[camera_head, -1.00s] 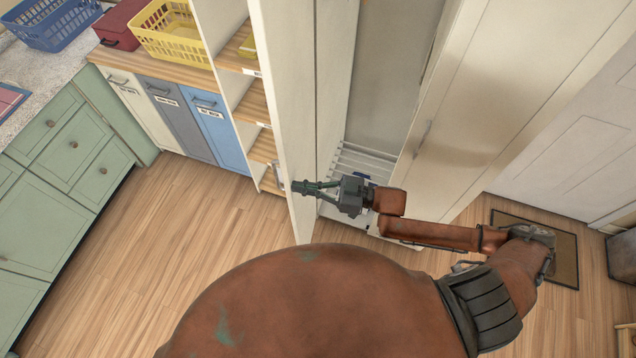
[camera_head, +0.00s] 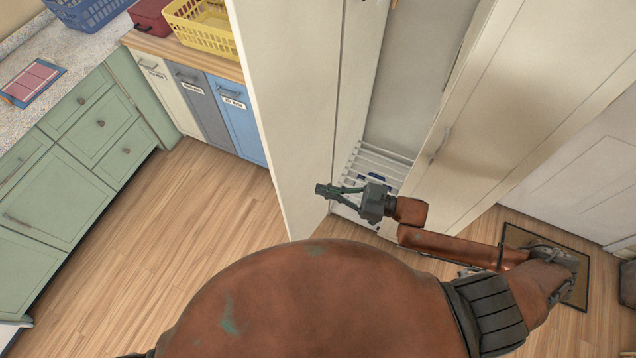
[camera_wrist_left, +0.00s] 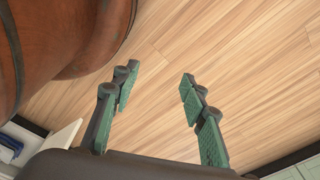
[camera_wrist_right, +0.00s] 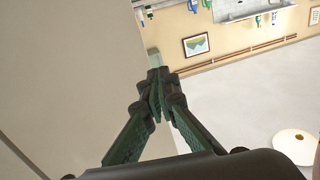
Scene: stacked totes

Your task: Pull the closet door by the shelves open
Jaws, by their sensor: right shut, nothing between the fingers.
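The closet door by the shelves (camera_head: 285,100) is a tall cream panel that stands swung open, its broad face towards me. The closet inside (camera_head: 400,100) shows to its right, with a white slatted rack (camera_head: 375,160) low down. My right gripper (camera_head: 322,189) is shut and empty in front of the door's lower part. In the right wrist view its closed fingertips (camera_wrist_right: 155,75) are beside the edge of a cream panel (camera_wrist_right: 70,70); I cannot tell whether they touch it. My left gripper (camera_wrist_left: 160,82) is open and empty above the wooden floor.
The other closet door (camera_head: 500,110), with a handle (camera_head: 440,145), stands at the right. Green drawers (camera_head: 70,180) and coloured bin fronts (camera_head: 235,110) line the left. A dark mat (camera_head: 575,290) lies at the right. The wood floor (camera_head: 190,230) at left is clear.

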